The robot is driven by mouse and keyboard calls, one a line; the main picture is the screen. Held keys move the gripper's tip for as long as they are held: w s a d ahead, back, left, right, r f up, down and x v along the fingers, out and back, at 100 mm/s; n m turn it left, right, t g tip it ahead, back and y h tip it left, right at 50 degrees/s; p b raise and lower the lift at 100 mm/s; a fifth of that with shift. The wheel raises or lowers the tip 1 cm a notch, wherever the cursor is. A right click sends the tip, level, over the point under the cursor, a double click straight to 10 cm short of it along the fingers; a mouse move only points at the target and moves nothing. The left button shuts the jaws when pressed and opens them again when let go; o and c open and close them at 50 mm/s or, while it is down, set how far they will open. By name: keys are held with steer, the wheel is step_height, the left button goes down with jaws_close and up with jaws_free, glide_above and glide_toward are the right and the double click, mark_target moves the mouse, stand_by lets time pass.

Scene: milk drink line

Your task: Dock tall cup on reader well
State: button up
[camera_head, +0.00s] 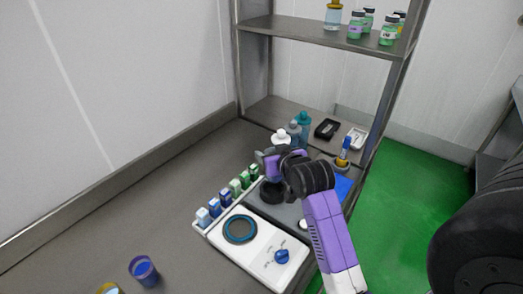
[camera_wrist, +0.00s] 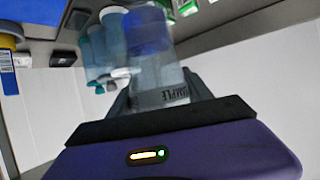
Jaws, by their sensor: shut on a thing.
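My gripper (camera_head: 267,163) is over the bench, above the far part of the equipment row. In the wrist view its jaws (camera_wrist: 160,92) are shut on a clear tall cup (camera_wrist: 155,70) with a blue band. In the head view the gripper and arm hide most of this cup. Below the gripper is a dark round well (camera_head: 271,191) on a grey unit. Nearer is a white unit (camera_head: 225,248) with an empty teal-rimmed ring (camera_head: 240,229) and a blue knob (camera_head: 281,256). I cannot tell which of these is the reader well, or whether the cup touches anything.
A rack of small blue and green cartons (camera_head: 222,198) runs along the units' left side. Bottles (camera_head: 303,121) stand behind the gripper, near a black tray (camera_head: 327,129). A blue-purple cup (camera_head: 143,270) stands at front left. The bench's left side is clear.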

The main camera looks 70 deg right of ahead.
steer(key=shift+f+b, duration=2.75)
steer(key=shift+f, duration=0.15)
steer(key=shift+r+p, duration=0.1)
steer(key=shift+p, duration=0.5)
steer(key=shift+f+b, duration=0.4)
steer(key=shift+f, duration=0.3)
steer(key=o, duration=1.2)
steer(key=shift+c, duration=0.2)
steer(key=shift+s+a+r, duration=0.1)
steer(key=shift+p+v, duration=0.8)
steer(key=shift+v, duration=0.35)
steer(key=p+v, duration=0.3)
steer(key=v, duration=0.5)
steer(key=shift+a+p, duration=0.15)
steer(key=shift+p, duration=0.25)
